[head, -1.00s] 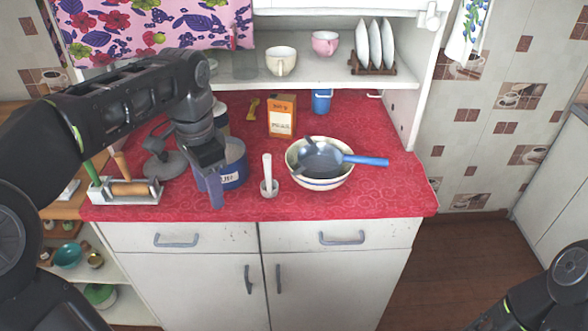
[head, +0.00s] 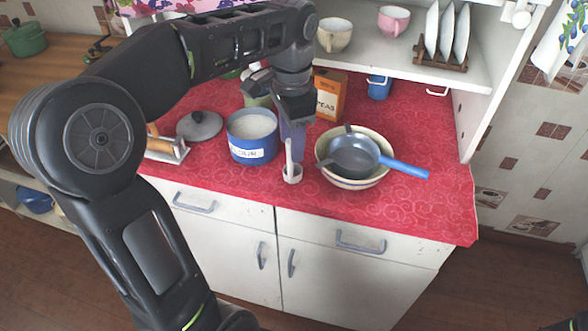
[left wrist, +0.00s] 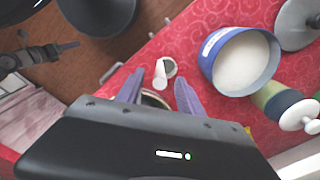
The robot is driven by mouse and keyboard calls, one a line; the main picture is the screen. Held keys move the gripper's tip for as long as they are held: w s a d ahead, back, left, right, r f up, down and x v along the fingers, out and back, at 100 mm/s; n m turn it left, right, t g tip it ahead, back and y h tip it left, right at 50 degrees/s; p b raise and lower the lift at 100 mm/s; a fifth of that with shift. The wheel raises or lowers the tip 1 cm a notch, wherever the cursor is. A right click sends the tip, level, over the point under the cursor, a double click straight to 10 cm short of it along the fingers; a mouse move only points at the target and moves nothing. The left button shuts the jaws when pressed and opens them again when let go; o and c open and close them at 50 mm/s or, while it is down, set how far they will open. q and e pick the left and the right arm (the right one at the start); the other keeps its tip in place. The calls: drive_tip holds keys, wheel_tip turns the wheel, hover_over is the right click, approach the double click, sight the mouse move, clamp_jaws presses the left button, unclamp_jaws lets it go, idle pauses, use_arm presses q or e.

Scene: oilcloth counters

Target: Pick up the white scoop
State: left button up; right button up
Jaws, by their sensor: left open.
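The white scoop (head: 292,172) stands upright on the red counter in the head view, cup down and handle up, between the blue flour canister and the bowl. In the left wrist view the scoop (left wrist: 161,74) lies just beyond and between my fingertips. My left gripper (head: 293,138) is over the counter, its fingers pointing down close to the scoop's handle. In the left wrist view my left gripper (left wrist: 158,90) has its fingers apart, with no visible grip on the scoop.
The blue canister (head: 252,150) of white powder stands left of the scoop. A cream bowl (head: 355,182) holding a blue-handled pan (head: 352,155) stands right. An orange box (head: 330,92) is behind. A grey lid (head: 199,126) lies left. The counter's right front is clear.

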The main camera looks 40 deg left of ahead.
sight(291, 164)
use_arm(q)
drive_tip(key=shift+f, duration=0.9)
drive_tip(key=shift+f, duration=0.1)
wheel_tip(291, 164, down, 5)
drive_tip(key=shift+s+f+p, duration=0.1)
drive_tip(key=shift+p, duration=0.45)
drive_tip(key=shift+c, duration=0.4)
clamp_jaws()
